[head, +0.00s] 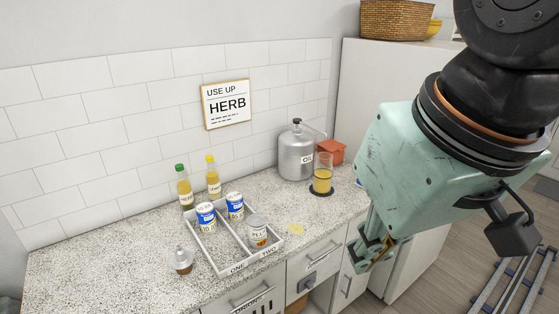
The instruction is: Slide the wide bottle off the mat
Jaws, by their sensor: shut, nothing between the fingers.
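A wide clear container of amber liquid (323,176), which looks like the wide bottle, stands upright on a small dark round mat (321,194) toward the back right of the counter. Dark mat shows around its base. My gripper (368,262) is at the right, in front of the counter's right end, and points downward. It is shut and empty, apart from the container. The arm's pale green link hides part of the area behind it.
A metal oil can (296,155) stands close left of the container, with an orange box (331,151) behind it. Two capped bottles (184,186) stand behind the tray.

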